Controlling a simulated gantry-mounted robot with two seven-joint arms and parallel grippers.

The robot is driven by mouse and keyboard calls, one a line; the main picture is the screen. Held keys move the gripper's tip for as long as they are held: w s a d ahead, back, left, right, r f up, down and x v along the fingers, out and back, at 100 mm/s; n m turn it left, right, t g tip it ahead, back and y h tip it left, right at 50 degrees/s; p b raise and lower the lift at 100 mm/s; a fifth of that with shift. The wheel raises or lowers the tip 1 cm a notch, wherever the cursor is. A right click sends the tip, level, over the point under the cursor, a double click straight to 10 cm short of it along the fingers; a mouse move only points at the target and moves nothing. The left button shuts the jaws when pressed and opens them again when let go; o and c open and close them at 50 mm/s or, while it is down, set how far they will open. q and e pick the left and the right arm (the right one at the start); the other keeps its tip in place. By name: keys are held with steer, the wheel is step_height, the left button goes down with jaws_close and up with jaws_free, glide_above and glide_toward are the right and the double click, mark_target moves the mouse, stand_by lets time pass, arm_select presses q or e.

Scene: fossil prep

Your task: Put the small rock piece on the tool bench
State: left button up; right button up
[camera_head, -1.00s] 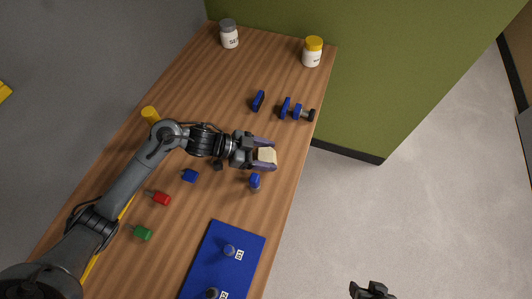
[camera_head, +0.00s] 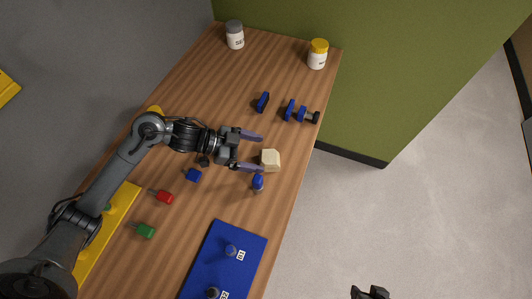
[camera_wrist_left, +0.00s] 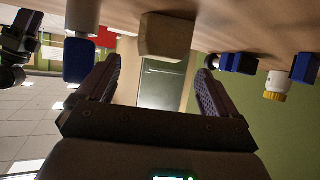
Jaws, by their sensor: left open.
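The small rock piece, a beige block (camera_head: 270,160), rests on the wooden tool bench (camera_head: 190,90) near its right edge. My left gripper (camera_head: 258,153) is open, its fingers spread and pointing at the block. The block sits at or just past the fingertips, and nothing is held. In the left wrist view the block (camera_wrist_left: 165,37) shows beyond the open fingers (camera_wrist_left: 157,75), against the bench surface. My right gripper (camera_head: 370,293) is only partly in view at the bottom edge, away from the bench.
A blue-headed tool (camera_head: 258,182) stands close below the block. Blue pieces (camera_head: 289,109) lie above it. Red (camera_head: 163,196), green (camera_head: 145,230) and blue (camera_head: 193,174) handled tools lie left. A blue mat (camera_head: 205,268) is at the front. Two jars (camera_head: 318,54) stand at the far end.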

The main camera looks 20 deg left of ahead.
arm_select(q)
steer(key=v, duration=0.6)
steer(key=shift+s+a+r, duration=0.2)
steer(key=shift+a, duration=0.1)
